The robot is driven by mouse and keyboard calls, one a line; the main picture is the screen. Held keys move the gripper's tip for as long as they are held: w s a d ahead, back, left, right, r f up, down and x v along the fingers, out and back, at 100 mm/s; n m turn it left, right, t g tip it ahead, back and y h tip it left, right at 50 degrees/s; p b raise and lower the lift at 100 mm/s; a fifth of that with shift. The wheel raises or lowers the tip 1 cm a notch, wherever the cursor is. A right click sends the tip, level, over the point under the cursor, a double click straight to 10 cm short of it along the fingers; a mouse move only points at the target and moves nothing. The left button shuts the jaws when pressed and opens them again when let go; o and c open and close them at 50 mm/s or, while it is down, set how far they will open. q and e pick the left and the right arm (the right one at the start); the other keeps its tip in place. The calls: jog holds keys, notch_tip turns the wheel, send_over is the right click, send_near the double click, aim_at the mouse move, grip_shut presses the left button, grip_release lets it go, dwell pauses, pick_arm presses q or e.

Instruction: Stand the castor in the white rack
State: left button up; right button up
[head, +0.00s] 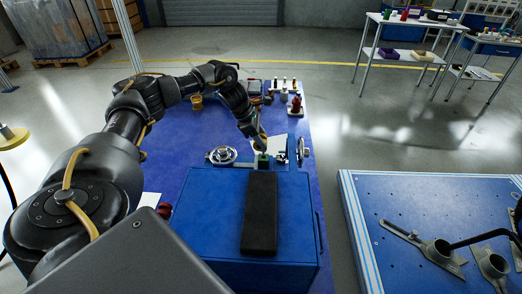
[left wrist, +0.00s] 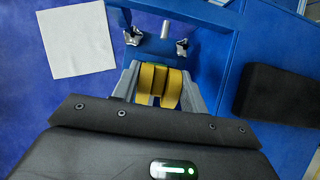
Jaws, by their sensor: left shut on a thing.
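My left gripper (head: 262,147) reaches over the far edge of the blue box, pointing down. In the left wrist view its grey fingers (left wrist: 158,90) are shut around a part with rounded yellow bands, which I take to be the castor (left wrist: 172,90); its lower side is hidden. A small green piece (head: 263,161) shows just below the gripper in the head view. My right gripper is not in view.
A black pad (head: 260,215) lies on the blue box (head: 208,215). Metal discs stand left (head: 222,155) and right (head: 304,149) of the gripper. Several small items, including a red one (head: 296,104), stand farther back. A blue bench (head: 400,200) stands at right.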

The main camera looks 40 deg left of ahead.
pick_arm(q)
jog(key=shift+r+p, duration=1.75)
jog(key=shift+r, duration=0.35)
jog(key=shift+f, duration=0.1)
